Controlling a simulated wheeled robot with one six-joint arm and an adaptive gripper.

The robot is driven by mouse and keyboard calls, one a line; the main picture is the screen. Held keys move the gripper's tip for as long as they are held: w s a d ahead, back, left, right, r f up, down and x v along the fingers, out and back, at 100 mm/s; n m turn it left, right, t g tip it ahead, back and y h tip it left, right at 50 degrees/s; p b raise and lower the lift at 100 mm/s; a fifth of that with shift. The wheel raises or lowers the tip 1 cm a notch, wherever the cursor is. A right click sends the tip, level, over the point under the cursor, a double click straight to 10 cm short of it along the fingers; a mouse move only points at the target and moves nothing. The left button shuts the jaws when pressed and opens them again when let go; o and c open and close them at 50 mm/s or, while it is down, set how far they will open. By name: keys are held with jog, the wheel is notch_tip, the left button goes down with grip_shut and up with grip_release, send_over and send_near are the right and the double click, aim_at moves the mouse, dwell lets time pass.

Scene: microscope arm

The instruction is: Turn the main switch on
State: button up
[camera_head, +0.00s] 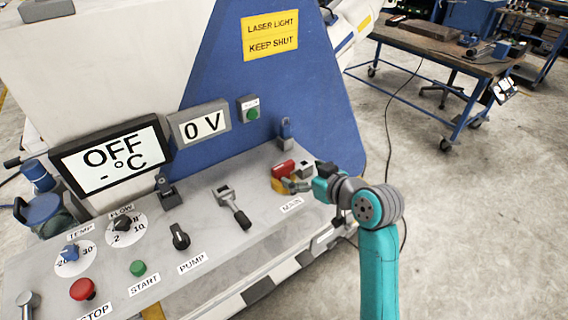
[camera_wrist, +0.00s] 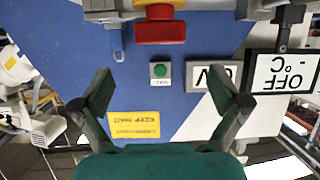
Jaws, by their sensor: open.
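The main switch is a red handle (camera_head: 283,169) on a yellow base (camera_head: 280,185), on the sloping grey panel beside the MAIN label (camera_head: 291,205). My gripper (camera_head: 300,183) is open at the right of the switch, close to it, and partly covers it. In the wrist view, which is upside down, the red handle (camera_wrist: 160,32) lies crosswise at the top centre, beyond the fingertips. My open gripper (camera_wrist: 160,80) has nothing between its fingers. I cannot tell whether a finger touches the switch.
A display (camera_head: 112,156) reads OFF and a smaller one (camera_head: 200,125) reads 0 V. A lever (camera_head: 234,208), a blue padlock-like part (camera_head: 286,130) and a green button (camera_head: 252,113) are near the switch. A workbench (camera_head: 450,60) stands behind; the floor at right is clear.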

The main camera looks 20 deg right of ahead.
aim_at(284, 166)
jog(key=x, duration=0.9)
jog(key=c, duration=1.7)
